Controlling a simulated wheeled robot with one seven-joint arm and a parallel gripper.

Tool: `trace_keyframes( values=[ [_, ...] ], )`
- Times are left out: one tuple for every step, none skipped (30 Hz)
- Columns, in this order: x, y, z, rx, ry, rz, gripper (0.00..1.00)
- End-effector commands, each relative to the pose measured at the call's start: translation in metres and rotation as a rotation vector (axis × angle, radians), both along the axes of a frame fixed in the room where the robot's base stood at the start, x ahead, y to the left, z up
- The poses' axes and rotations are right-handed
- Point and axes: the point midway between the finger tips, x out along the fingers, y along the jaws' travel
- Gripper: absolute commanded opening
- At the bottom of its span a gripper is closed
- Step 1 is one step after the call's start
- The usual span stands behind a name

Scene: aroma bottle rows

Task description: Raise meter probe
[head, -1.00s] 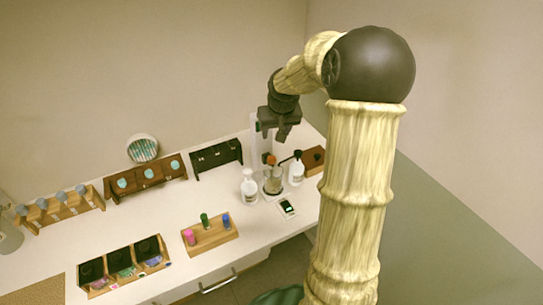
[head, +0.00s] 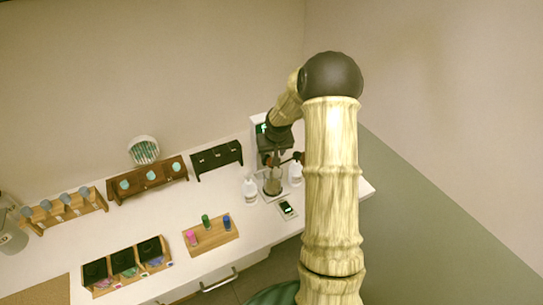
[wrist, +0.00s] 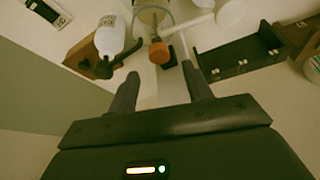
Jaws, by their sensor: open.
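The meter probe has an orange cap (wrist: 159,53) and a slim grey stem, seen in the wrist view. Its lower end stands in a clear beaker (wrist: 150,12), which also shows in the head view (head: 272,187). A white meter stand with a green display (head: 262,128) rises behind my arm. My gripper (wrist: 160,70) is open and empty. In the wrist view the orange cap lies between and just beyond the fingertips; I cannot tell whether they touch it. In the head view my gripper (head: 270,160) is above the beaker and hides most of the probe.
A small device with a dark screen (head: 287,209) lies in front. A dark rack (head: 217,157) is at the back left. A wooden tray with coloured vials (head: 210,236) lies front left.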

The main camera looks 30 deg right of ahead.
Motion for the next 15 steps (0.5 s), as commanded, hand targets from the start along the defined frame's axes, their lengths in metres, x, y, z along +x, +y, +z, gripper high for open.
trace_keyframes(
  values=[
    [0.003, -0.001, -0.007, 0.001, 0.004, 0.000, 0.50],
    [0.005, -0.001, -0.011, 0.001, 0.003, 0.000, 0.50],
    [0.007, -0.001, -0.017, 0.001, 0.003, 0.002, 0.50],
    [0.008, -0.001, -0.020, 0.000, 0.003, 0.002, 0.50],
    [0.010, -0.002, -0.024, 0.001, 0.003, 0.000, 0.50],
    [0.012, -0.003, -0.028, 0.001, 0.002, -0.001, 0.50],
    [0.013, -0.003, -0.031, 0.000, 0.001, 0.000, 0.50],
    [0.014, -0.003, -0.034, 0.000, 0.001, 0.000, 0.50],
    [0.015, -0.003, -0.037, 0.000, 0.001, 0.001, 0.50],
    [0.016, -0.004, -0.039, 0.000, 0.001, 0.001, 0.50],
    [0.017, -0.004, -0.041, 0.000, 0.001, 0.001, 0.50],
    [0.017, -0.004, -0.043, -0.001, 0.001, 0.001, 0.50],
    [0.018, -0.004, -0.044, -0.001, 0.001, 0.000, 0.50],
    [0.018, -0.004, -0.044, -0.001, 0.000, 0.000, 0.50],
    [0.018, -0.004, -0.045, -0.001, 0.000, 0.000, 0.50]
  ],
)
